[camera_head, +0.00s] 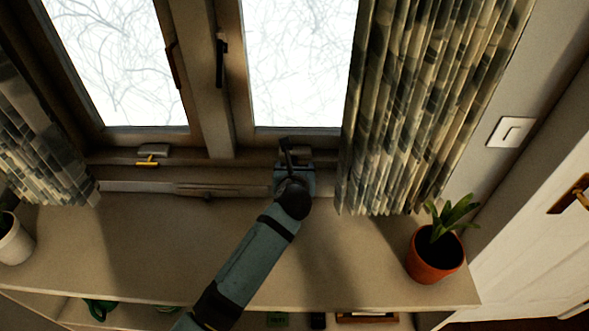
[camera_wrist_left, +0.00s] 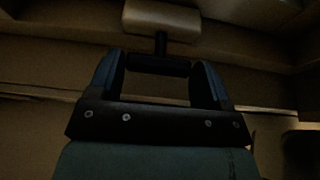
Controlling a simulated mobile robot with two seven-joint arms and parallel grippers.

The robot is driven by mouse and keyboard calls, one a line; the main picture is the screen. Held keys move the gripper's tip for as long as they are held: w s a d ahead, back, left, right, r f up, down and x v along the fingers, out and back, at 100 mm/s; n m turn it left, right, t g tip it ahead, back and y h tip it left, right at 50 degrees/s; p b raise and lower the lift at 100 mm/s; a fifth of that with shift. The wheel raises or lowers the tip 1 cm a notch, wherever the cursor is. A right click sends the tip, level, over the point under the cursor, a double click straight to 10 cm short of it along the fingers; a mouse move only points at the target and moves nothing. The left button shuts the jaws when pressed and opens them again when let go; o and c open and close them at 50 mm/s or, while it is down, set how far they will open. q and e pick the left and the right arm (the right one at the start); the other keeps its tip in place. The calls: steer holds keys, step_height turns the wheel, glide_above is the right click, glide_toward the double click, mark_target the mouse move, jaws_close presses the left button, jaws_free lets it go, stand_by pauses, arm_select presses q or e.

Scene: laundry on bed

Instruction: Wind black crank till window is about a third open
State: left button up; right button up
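The black crank (camera_head: 288,150) sits on a small housing (camera_wrist_left: 162,17) at the sill below the right window (camera_head: 298,65). Its dark handle (camera_wrist_left: 157,65) spans between the fingers of my left gripper (camera_wrist_left: 158,78) in the left wrist view. Both fingers appear to touch its ends. In the head view my left gripper (camera_head: 290,168) is at the crank and partly covers it. The right window sash looks closed against its frame, with no gap that I can see. My right gripper is not in view.
A yellow crank (camera_head: 147,161) sits below the left window (camera_head: 115,60). A patterned curtain (camera_head: 410,110) hangs close to the right of my gripper. A potted plant (camera_head: 436,250) stands on the shelf (camera_head: 330,240) at right, a white pot (camera_head: 12,240) at left.

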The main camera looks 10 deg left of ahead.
arm_select(q)
steer(key=shift+c, duration=1)
steer(key=shift+a+r+p, duration=0.1)
steer(key=shift+r+p, duration=0.2)
steer(key=shift+p, duration=0.7)
steer(key=n+h+p, duration=0.1)
steer(key=n+p, duration=0.1)
steer(key=p, duration=0.2)
steer(key=shift+a+f, duration=0.1)
steer(key=shift+a, duration=0.1)
steer(key=shift+n+h, duration=0.4)
steer(key=shift+a+f+n+t+h+p, duration=0.1)
steer(key=shift+f+n+t+h+p, duration=0.1)
steer(key=shift+n+t+h+p, duration=0.3)
steer(key=shift+n, duration=0.5)
